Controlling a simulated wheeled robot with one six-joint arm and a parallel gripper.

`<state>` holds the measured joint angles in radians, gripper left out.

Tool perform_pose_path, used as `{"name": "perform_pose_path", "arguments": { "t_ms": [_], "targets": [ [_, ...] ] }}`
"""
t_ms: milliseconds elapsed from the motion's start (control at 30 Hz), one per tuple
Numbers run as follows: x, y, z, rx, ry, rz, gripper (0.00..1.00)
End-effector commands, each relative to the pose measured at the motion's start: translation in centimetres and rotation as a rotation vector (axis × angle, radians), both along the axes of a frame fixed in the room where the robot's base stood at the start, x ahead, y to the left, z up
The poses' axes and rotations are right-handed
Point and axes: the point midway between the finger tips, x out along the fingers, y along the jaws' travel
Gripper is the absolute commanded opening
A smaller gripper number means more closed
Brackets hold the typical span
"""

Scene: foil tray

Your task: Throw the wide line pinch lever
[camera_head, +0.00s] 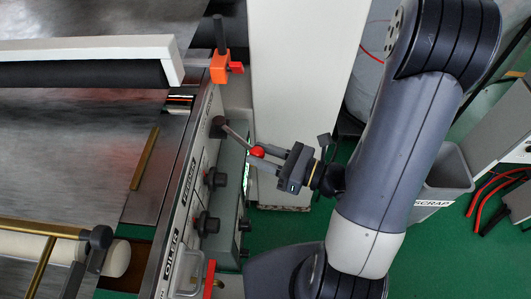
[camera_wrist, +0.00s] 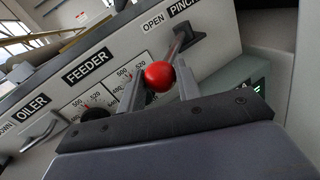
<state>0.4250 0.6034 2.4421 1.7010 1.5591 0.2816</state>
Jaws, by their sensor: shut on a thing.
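The pinch lever (camera_head: 236,136) is a grey metal rod with a red ball knob (camera_head: 257,151), on the machine's side panel. In the wrist view, the lever (camera_wrist: 180,42) leaves a dark pivot beside the labels OPEN and PINCH, with its red knob (camera_wrist: 159,76) toward me. My gripper (camera_head: 262,157) reaches in from the right. Its two fingers are on either side of the knob and shut on it. The fingers hide part of the knob's sides. The lever slants out from the panel, toward the lower right in the head view.
The panel also has FEEDER (camera_wrist: 87,66) and OILER (camera_wrist: 31,106) labels, and black dial knobs (camera_head: 214,179) below the lever. An orange clamp with a black handle (camera_head: 220,66) stands above it. A white cabinet (camera_head: 300,70) is behind my gripper. A grey bin (camera_head: 447,172) stands at right.

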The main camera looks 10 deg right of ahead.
Motion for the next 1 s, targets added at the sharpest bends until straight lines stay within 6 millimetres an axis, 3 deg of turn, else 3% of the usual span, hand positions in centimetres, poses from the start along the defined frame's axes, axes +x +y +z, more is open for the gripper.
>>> {"name": "perform_pose_path", "arguments": {
  "t_ms": [33,433,467,500,700,1000],
  "targets": [
    [-0.88,0.71,0.05,0.007,0.009,0.032,0.0],
    [-0.89,0.74,0.08,0.008,0.01,0.031,0.0],
    [-0.89,0.74,0.08,0.009,0.01,0.032,0.35],
    [-0.88,0.72,0.07,0.008,0.009,0.031,0.38],
    [-0.85,0.69,0.04,0.007,0.01,0.03,0.53],
    [-0.77,0.61,-0.02,0.005,0.01,0.028,0.53]
  ]
}}
